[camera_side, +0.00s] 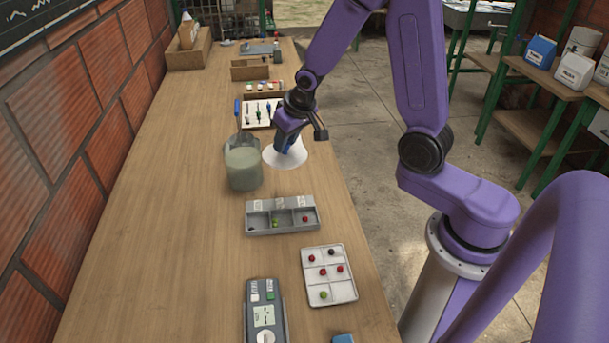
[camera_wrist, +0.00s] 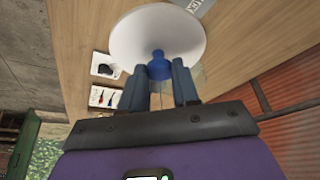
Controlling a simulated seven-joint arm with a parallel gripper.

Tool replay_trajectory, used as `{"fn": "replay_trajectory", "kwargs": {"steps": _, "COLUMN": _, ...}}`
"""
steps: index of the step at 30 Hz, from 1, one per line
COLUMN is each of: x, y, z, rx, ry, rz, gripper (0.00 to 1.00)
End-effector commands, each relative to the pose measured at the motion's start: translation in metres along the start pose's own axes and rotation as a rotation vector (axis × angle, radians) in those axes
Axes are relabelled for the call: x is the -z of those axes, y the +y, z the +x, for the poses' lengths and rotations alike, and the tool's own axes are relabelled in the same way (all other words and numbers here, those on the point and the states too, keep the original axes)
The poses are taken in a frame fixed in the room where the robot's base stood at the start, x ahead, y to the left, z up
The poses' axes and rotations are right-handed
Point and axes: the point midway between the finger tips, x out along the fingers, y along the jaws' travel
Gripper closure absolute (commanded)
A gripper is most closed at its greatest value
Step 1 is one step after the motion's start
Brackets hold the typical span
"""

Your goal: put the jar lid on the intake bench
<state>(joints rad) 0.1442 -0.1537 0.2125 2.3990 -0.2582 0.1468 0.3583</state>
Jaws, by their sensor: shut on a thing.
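The jar lid (camera_side: 285,157) is a white disc with a blue knob (camera_wrist: 159,66). My gripper (camera_side: 287,144) is shut on the knob, and its two fingers (camera_wrist: 160,84) stand either side of it in the wrist view. The white disc (camera_wrist: 157,30) fills the top of that view. In the side view the lid is right of the glass jar (camera_side: 243,166), which holds a cloudy pale liquid and has an open top. The lid is over the right part of the long wooden bench (camera_side: 160,235); its exact height above the wood is hard to tell.
A grey compartment tray (camera_side: 282,230), a white grid tray (camera_side: 329,290) with small berries and a grey meter (camera_side: 264,315) lie nearer. A white board with tools (camera_side: 262,112) and a wooden box (camera_side: 250,70) lie farther back. The bench's left side is clear.

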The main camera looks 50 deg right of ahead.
Motion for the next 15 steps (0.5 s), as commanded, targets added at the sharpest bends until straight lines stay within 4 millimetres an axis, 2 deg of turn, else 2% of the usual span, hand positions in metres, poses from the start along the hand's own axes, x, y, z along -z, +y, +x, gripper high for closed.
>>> {"fn": "replay_trajectory", "kwargs": {"steps": 8, "x": 0.009, "y": 0.02, "z": 0.019, "rx": -0.026, "ry": -0.001, "rz": 0.068, "gripper": 1.0}}
{"fn": "replay_trajectory", "kwargs": {"steps": 15, "x": 0.013, "y": 0.048, "z": 0.038, "rx": -0.057, "ry": 0.001, "rz": 0.146, "gripper": 1.0}}
